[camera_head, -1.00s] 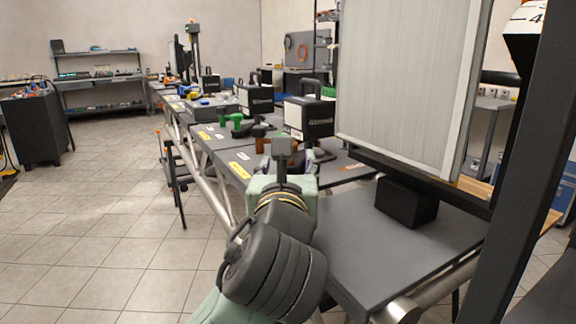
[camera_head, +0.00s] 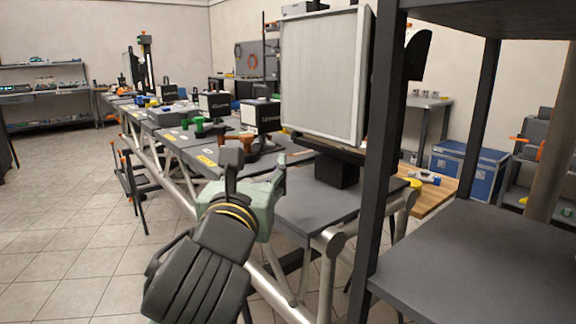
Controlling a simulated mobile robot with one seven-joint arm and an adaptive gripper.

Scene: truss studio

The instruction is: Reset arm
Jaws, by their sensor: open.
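My arm rises from the bottom of the head view, its dark ribbed links leading to a pale green wrist. My gripper (camera_head: 258,170) is at its end, beside the near end of the long grey table (camera_head: 300,208). Its two fingers stand apart, one dark and one pale green. I see nothing between them. The lower part of the gripper is partly hidden by my own wrist.
A large panel (camera_head: 322,75) stands on the table on a black base (camera_head: 336,171). Black boxes (camera_head: 260,116) and green items (camera_head: 199,126) line the table further back. A dark shelf unit (camera_head: 480,262) is close on the right. A blue case (camera_head: 468,170) stands behind.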

